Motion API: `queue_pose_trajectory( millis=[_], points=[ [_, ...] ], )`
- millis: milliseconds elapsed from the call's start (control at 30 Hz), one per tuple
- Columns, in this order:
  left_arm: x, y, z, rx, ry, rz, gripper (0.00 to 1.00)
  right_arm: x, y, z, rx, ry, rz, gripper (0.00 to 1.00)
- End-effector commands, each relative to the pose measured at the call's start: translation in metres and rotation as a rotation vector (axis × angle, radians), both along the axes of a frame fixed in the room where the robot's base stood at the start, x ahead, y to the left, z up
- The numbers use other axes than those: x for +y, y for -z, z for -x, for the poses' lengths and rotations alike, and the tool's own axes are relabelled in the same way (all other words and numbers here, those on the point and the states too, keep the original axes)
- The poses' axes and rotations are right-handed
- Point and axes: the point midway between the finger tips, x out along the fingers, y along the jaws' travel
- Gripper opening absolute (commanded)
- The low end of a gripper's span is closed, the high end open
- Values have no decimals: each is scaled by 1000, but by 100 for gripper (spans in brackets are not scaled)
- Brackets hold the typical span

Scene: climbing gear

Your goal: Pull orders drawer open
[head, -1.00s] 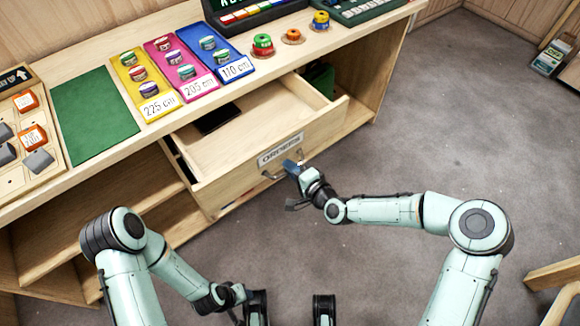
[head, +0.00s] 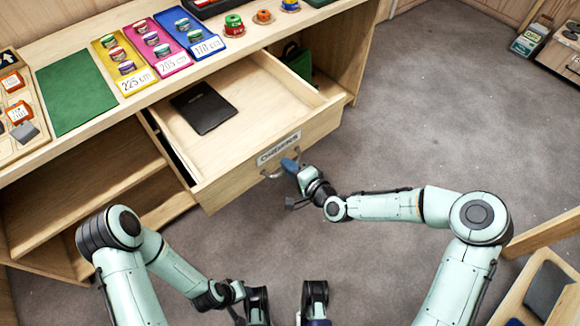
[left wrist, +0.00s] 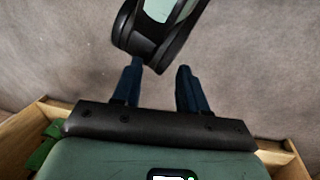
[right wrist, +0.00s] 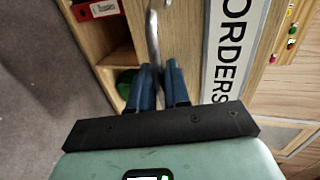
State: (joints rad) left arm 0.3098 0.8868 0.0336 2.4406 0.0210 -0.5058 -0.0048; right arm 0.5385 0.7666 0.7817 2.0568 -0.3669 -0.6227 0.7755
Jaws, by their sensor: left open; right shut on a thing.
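The orders drawer (head: 230,180) stands pulled out from under the counter in the head view. A dark flat booklet (head: 202,108) lies inside it near the back. My right gripper (head: 291,166) is at the drawer's front, shut on the metal handle (head: 272,174) below the label. In the right wrist view the handle (right wrist: 153,40) runs between the blue fingers (right wrist: 164,88), beside the ORDERS label (right wrist: 232,60). My left gripper (left wrist: 160,85) is open and empty in the left wrist view, with one of my own links beyond it.
The counter holds a green mat (head: 76,97) and yellow, pink and blue cards (head: 190,37) with tape rolls. Open shelves (head: 75,185) lie left of the drawer. A wooden piece with a tray (head: 515,300) stands at lower right. Grey floor (head: 430,120) is clear to the right.

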Motion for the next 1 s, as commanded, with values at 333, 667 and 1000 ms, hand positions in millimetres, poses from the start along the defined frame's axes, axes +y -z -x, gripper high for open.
queue_pose_trajectory(
  millis=[333,667,1000],
  points=[
    [0,0,0,0,0,0,43,0,1,0,1,-1,4,0],
    [0,0,0,0,0,0,43,0,0,0,0,0,1,29],
    [-6,-12,12,32,13,16,43,-24,-13,31,1,3,3,29]
  ],
)
